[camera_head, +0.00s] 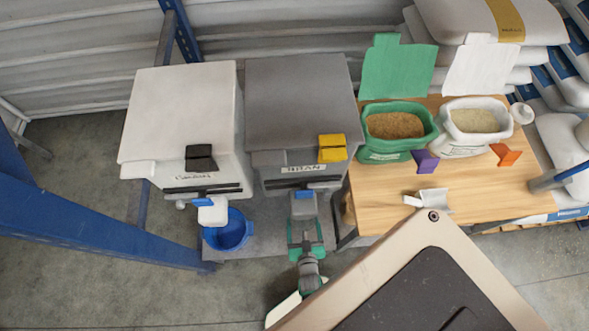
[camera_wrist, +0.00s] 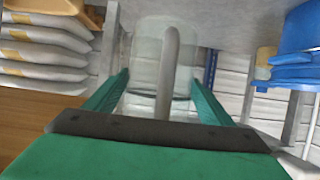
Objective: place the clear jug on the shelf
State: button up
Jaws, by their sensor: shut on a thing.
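The clear jug (camera_wrist: 147,50) is see-through with a grey handle (camera_wrist: 167,75). In the wrist view it sits between the green fingers of my gripper (camera_wrist: 160,88), with its handle towards the palm. My gripper (camera_head: 305,236) is shut on it, below the grey hopper's spout in the head view. The jug itself is hard to make out there. The grey shelf (camera_head: 268,243) lies low beneath the hoppers. It fills the top of the wrist view (camera_wrist: 230,12), which looks upside down. I cannot tell whether the jug's base touches the shelf.
A blue bucket (camera_head: 228,232) stands on the left under the white hopper (camera_head: 180,110). The grey hopper (camera_head: 300,100) is above my gripper, its spout (camera_head: 304,207) close over it. A wooden table (camera_head: 385,205) with two open bags is on the right. A blue post (camera_head: 90,220) is at left.

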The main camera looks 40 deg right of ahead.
aim_at(302, 228)
jog(key=shift+w+f, duration=0.15)
jog(key=shift+f, duration=0.25)
notch_tip(302, 228, down, 4)
jog(key=shift+w+r, duration=0.15)
jog(key=shift+r, duration=0.05)
jog(key=shift+f, duration=2.75)
jog(key=shift+f, duration=0.1)
jog(key=o, duration=1.1)
jog(key=shift+o, duration=0.2)
jog(key=v, duration=1.2)
